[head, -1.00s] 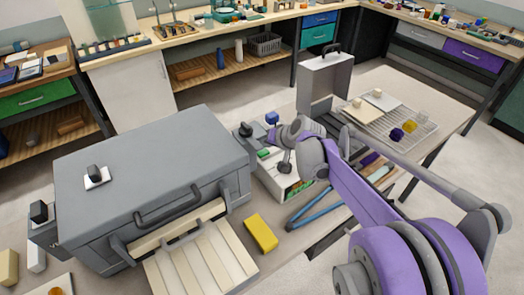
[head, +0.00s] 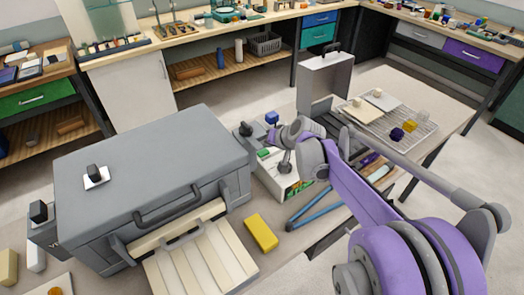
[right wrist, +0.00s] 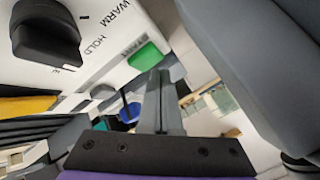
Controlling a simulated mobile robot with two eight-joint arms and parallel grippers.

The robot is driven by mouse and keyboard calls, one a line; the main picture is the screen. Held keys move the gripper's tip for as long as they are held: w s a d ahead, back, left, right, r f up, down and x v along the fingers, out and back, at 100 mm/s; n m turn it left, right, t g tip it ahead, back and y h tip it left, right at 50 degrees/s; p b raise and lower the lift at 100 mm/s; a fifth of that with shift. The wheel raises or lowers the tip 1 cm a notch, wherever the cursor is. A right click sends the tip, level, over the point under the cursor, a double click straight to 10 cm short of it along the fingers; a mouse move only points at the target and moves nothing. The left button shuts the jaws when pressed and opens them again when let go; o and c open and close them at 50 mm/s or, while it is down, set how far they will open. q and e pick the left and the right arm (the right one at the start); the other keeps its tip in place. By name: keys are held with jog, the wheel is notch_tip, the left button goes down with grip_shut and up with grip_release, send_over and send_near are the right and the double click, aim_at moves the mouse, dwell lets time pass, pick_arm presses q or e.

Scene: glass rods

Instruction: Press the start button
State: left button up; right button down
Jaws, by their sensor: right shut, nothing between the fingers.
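The green start button (head: 264,153) is on the pale control box (head: 292,186) beside the large grey furnace. It also shows in the right wrist view (right wrist: 145,55), next to a black knob (right wrist: 48,32) marked WARM and HOLD. My right gripper (head: 273,138) is over the box, close to the button. In the right wrist view its fingers (right wrist: 162,76) are together and empty, with the tips just beside the button in the picture. I cannot tell whether they touch it. My left gripper is not in view.
The grey furnace (head: 150,160) stands left of the box. A yellow block (head: 261,232) and blue tongs (head: 315,208) lie in front. A wire rack (head: 420,138) with small cubes is at the right. A grey upright case (head: 325,80) stands behind my right arm.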

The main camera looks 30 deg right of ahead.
aim_at(264, 153)
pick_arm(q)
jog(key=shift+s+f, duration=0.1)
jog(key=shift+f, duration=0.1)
pick_arm(e)
jog(key=shift+f, duration=0.25)
pick_arm(q)
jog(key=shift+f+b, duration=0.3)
jog(key=shift+b, duration=0.05)
pick_arm(e)
jog(key=shift+f, duration=0.5)
jog(key=shift+r, duration=0.1)
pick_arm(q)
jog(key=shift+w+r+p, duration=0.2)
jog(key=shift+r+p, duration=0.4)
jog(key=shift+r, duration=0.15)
pick_arm(e)
jog(key=shift+r, duration=0.8)
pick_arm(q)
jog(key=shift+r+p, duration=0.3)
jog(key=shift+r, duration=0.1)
pick_arm(e)
jog(key=shift+r, duration=0.5)
jog(key=shift+r+p, duration=1.25)
jog(key=shift+r, duration=0.85)
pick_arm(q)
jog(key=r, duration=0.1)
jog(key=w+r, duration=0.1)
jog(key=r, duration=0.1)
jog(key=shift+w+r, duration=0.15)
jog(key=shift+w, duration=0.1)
